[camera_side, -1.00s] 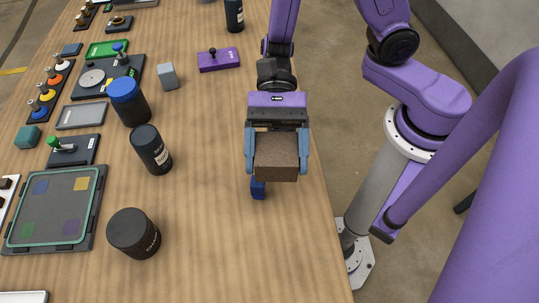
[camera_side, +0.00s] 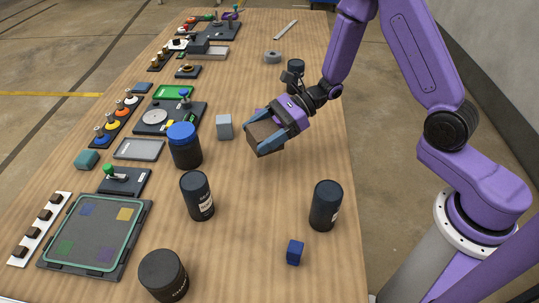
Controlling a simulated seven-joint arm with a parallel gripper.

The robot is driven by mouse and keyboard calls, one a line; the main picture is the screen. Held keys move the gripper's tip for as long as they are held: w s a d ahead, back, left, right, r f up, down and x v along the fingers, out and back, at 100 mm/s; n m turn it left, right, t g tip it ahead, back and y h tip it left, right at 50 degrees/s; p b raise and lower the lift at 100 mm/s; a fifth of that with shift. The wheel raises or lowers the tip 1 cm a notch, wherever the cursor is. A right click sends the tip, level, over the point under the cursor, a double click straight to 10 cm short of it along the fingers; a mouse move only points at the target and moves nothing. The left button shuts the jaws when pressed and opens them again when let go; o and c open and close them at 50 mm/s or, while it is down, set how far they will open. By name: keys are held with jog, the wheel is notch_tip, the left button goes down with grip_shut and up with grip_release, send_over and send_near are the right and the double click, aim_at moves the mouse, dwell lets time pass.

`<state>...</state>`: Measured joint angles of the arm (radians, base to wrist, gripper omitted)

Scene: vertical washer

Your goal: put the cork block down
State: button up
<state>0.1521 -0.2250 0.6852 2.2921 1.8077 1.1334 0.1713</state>
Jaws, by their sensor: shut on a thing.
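The cork block (camera_side: 264,138), a brown-grey box, is between the two blue-grey fingers of my gripper (camera_side: 268,140). My gripper is shut on it. The block looks tilted and appears to be above the wooden table (camera_side: 265,200), right of the small grey block (camera_side: 224,126). The gap under the block cannot be judged from this view. The block's rear side is hidden by my gripper.
Dark canisters stand nearby: one at the right (camera_side: 325,206), one at the centre (camera_side: 197,196), one with a blue lid (camera_side: 184,146) and one at the front (camera_side: 164,276). A blue cube (camera_side: 295,252) lies near the front right. Bare table lies between the canisters.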

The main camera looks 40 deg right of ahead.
aim_at(266, 123)
jog(key=w+d+m+t, duration=0.1)
jog(key=w+d, duration=0.1)
jog(key=w+d+f+m+t, duration=0.1)
jog(key=d, duration=0.1)
jog(key=shift+w+d+f, duration=0.2)
jog(key=shift+w, duration=0.2)
jog(key=shift+h, duration=0.3)
jog(key=shift+f, duration=3.7)
jog(key=shift+f, duration=0.15)
